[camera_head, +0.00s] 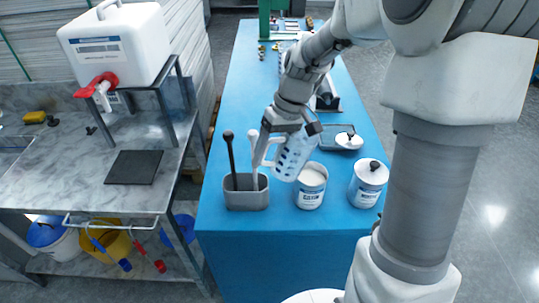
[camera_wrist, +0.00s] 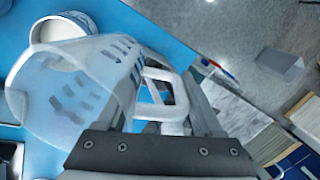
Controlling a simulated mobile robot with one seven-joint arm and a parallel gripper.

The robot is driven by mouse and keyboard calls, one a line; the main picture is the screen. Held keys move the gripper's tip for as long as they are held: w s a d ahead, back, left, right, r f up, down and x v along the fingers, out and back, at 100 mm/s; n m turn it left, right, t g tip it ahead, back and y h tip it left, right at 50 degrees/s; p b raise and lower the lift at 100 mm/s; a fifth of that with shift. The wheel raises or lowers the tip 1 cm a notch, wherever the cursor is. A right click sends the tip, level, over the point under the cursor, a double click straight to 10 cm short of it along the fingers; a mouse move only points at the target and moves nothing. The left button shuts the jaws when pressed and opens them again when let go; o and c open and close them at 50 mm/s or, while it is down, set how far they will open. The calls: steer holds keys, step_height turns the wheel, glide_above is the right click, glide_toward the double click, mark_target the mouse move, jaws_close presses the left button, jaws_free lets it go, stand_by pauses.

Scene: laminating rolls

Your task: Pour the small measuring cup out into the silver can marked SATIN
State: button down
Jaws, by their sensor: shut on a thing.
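My gripper (camera_head: 284,126) is shut on the handle of a translucent measuring cup (camera_head: 294,155) with blue markings. The wrist view shows the cup (camera_wrist: 75,90) with its white handle (camera_wrist: 168,102) between the fingers. The cup is tilted and held above the blue table, just up and left of an open silver can (camera_head: 310,190) with pale content. This can also shows behind the cup in the wrist view (camera_wrist: 62,28). A second silver can (camera_head: 367,186), with a lid on, stands to the right. The label words are too small to read. I cannot tell how much the cup holds.
A grey holder (camera_head: 246,193) with a dark and a white stirrer stands left of the open can. A marble bench (camera_head: 95,190) with a white jug (camera_head: 115,45) is at left.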

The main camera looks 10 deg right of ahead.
stand_by(0.6)
steer(key=shift+r+p, duration=2.45)
steer(key=shift+r, duration=0.6)
steer(key=shift+s+f, duration=0.1)
